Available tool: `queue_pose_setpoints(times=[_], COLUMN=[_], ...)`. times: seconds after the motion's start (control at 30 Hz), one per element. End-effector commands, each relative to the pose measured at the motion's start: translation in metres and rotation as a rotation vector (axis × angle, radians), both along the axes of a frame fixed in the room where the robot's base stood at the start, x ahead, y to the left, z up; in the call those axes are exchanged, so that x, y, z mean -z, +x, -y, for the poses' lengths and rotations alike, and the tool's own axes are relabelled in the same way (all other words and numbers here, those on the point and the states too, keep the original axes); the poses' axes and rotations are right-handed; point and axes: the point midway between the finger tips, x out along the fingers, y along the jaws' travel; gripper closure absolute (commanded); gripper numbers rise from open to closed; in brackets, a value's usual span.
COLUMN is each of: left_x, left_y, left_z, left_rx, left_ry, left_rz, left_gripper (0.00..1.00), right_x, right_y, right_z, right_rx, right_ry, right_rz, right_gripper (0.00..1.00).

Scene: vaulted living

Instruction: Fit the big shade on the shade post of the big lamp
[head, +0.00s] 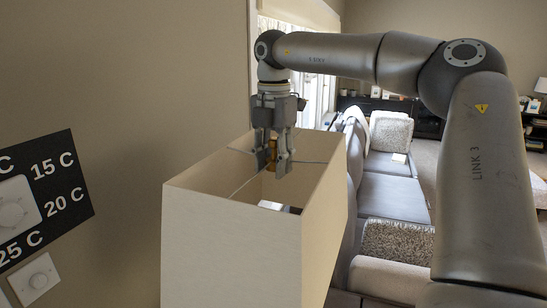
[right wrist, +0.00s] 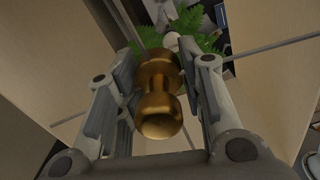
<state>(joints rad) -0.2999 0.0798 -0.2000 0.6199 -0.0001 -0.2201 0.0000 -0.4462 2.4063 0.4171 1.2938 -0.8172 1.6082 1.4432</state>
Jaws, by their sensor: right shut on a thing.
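The big shade (head: 232,245), a cream, open-topped box with thin wire spokes, fills the lower middle of the head view. My right gripper (head: 273,168) comes down from above into its top opening. It is shut on the brass knob (right wrist: 160,118) where the spokes meet; the knob also shows between the fingers in the head view (head: 272,150). In the right wrist view the shade's inner walls (right wrist: 50,60) stand on both sides. A small whitish round thing (right wrist: 171,40) shows below the knob. The lamp and its post cannot be made out clearly. My left gripper is out of view.
A wall with a black temperature panel (head: 70,190) and a switch (head: 36,280) is close on the left. A grey sofa (head: 390,190) with cushions stands behind the shade on the right. Green leaves (right wrist: 195,25) show below the shade.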

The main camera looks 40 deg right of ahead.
Motion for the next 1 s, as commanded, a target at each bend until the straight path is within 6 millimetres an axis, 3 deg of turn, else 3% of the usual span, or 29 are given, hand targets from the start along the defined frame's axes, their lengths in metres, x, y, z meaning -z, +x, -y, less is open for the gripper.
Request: queue_pose_setpoints(times=[1.0], left_x=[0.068], left_y=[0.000], left_z=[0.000], left_rx=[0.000], left_ry=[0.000], left_rz=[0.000], left_gripper=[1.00], right_x=[0.094], right_y=[0.000], right_z=[0.000], right_rx=[-0.001], right_ry=[-0.001], right_rz=[0.001], right_gripper=[1.00])
